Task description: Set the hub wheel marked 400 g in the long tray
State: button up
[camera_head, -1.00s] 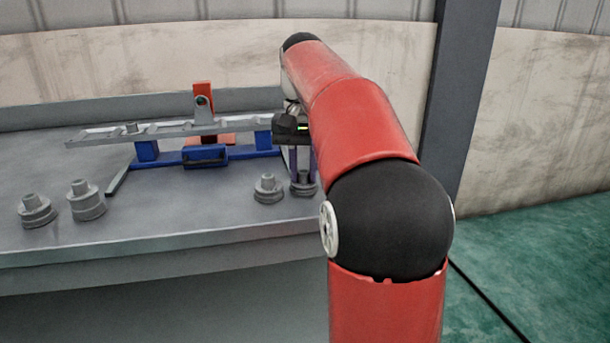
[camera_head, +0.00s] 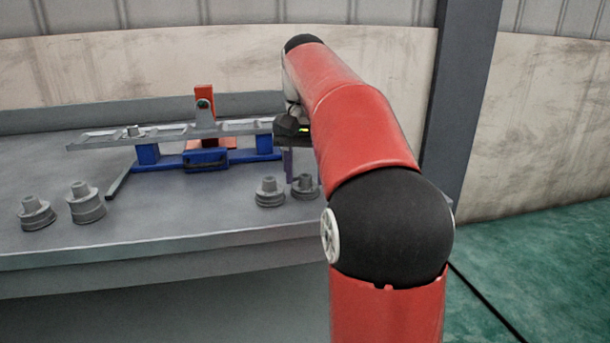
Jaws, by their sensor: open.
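Several grey stepped hub wheels stand on the grey bench: one at far left (camera_head: 36,214), a taller one beside it (camera_head: 86,204), and two close together at right, the left one (camera_head: 269,193) and the right one (camera_head: 305,188). No weight mark is legible, so I cannot tell which is 400 g. A long grey slotted tray (camera_head: 180,133) lies across a blue stand, with a small grey piece (camera_head: 133,131) on its left part. My gripper (camera_head: 289,178) is open, fingers down, just above or behind the right pair of wheels; my arm partly hides it.
The blue stand (camera_head: 206,160) has an orange-red upright (camera_head: 204,96) behind the tray. A dark grey bar (camera_head: 118,184) lies left of the stand. The bench (camera_head: 180,215) is clear between the left and right wheels. A dark post (camera_head: 455,120) stands at right.

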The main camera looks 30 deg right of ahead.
aim_at(302, 176)
jog(key=r, duration=0.1)
jog(key=r+p, duration=0.1)
jog(key=r, duration=0.3)
jog(key=shift+w+a+r, duration=0.15)
jog(key=shift+w+r, duration=0.1)
jog(key=shift+w, duration=0.05)
jog(key=shift+s+r, duration=0.1)
jog(key=shift+r, duration=0.85)
